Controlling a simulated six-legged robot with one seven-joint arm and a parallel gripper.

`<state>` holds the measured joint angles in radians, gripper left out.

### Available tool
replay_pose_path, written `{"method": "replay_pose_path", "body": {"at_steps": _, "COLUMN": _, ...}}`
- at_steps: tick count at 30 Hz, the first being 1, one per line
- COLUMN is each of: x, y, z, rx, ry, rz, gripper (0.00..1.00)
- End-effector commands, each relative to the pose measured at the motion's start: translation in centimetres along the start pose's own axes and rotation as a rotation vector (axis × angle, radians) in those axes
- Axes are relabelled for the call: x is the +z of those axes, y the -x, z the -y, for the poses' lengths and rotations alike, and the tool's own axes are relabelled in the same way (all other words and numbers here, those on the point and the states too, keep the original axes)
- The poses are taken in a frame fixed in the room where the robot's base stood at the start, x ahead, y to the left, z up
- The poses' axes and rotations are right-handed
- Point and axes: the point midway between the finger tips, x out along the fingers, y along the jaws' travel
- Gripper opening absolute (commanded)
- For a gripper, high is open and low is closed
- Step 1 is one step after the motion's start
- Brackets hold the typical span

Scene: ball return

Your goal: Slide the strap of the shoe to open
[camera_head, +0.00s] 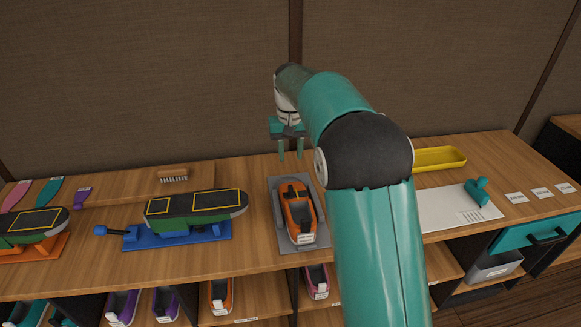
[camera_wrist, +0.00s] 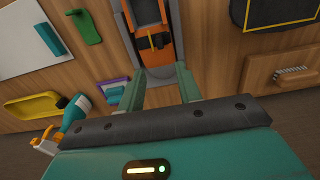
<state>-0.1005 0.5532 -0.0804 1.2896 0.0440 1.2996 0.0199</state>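The orange shoe (camera_head: 306,218) sits on a grey mat (camera_head: 284,236) on the counter, in the middle of the head view. Its dark top and a small orange piece, possibly the strap's tab, show in the wrist view, where the shoe (camera_wrist: 156,48) lies at the top centre. I cannot make out the strap clearly. My gripper (camera_head: 291,157) is above the counter's rear part, beyond the shoe and apart from it. Its two teal fingers (camera_wrist: 172,90) are spread with nothing between them, so it is open and empty.
To the left, a dark-topped shoe form (camera_head: 196,206) stands on a blue base (camera_head: 178,238), with a brush (camera_head: 173,174) behind. To the right are a yellow tray (camera_head: 440,158) and a white board (camera_head: 447,213) with a teal tool (camera_head: 478,191). Shelves below hold several shoes.

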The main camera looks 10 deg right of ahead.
Motion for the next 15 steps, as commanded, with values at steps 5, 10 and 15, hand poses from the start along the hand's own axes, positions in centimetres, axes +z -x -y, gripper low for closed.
{"method": "replay_pose_path", "body": {"at_steps": 5, "x": 0.0, "y": 1.8, "z": 0.0, "rx": 0.000, "ry": 0.000, "rz": -0.001, "gripper": 0.35}}
{"method": "replay_pose_path", "body": {"at_steps": 10, "x": 0.0, "y": 2.0, "z": 0.0, "rx": 0.000, "ry": 0.000, "rz": 0.000, "gripper": 0.35}}
{"method": "replay_pose_path", "body": {"at_steps": 15, "x": 0.0, "y": 2.0, "z": 0.0, "rx": 0.000, "ry": 0.000, "rz": 0.000, "gripper": 0.35}}
